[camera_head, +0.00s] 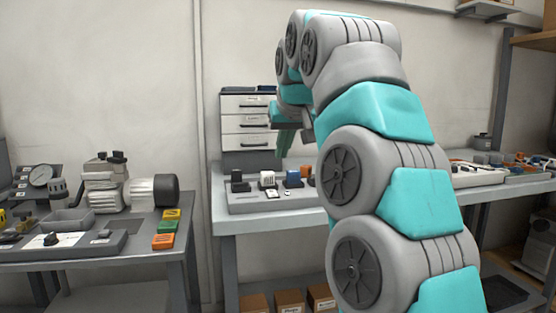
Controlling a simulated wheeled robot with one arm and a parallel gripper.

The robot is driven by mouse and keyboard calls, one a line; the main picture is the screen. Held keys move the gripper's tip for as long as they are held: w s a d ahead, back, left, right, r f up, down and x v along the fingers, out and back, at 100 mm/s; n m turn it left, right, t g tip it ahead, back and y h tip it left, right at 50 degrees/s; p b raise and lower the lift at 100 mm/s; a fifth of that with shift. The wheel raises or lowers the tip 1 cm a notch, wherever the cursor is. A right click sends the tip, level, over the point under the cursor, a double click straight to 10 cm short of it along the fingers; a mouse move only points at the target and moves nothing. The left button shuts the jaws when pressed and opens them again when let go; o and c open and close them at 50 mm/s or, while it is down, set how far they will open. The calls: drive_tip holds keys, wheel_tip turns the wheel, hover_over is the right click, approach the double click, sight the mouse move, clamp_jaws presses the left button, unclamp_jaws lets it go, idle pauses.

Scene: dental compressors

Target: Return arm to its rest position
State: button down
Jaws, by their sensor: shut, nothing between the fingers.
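My arm rises through the right half of the head view, bent at the top so that its end points away from me. My gripper (287,143) hangs at the end of the arm, above the back table (270,221) and in front of the drawer unit (245,124). Its greenish fingers point down and are shut with nothing between them. The fingertips look clear of the small parts below. The arm's upper links hide part of the wrist and the wall behind.
A grey tray (247,202) with small blocks lies below my gripper. The left table (90,258) carries a compressor (128,187), a gauge and coloured blocks (166,227). More parts lie on the right bench (488,191). Boxes (290,300) stand under the back table. A gap separates the left and back tables.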

drive_tip(key=shift+s+d+r, duration=0.1)
drive_tip(key=shift+s+r, duration=0.25)
drive_tip(key=shift+s, duration=0.15)
drive_tip(key=shift+f, duration=0.1)
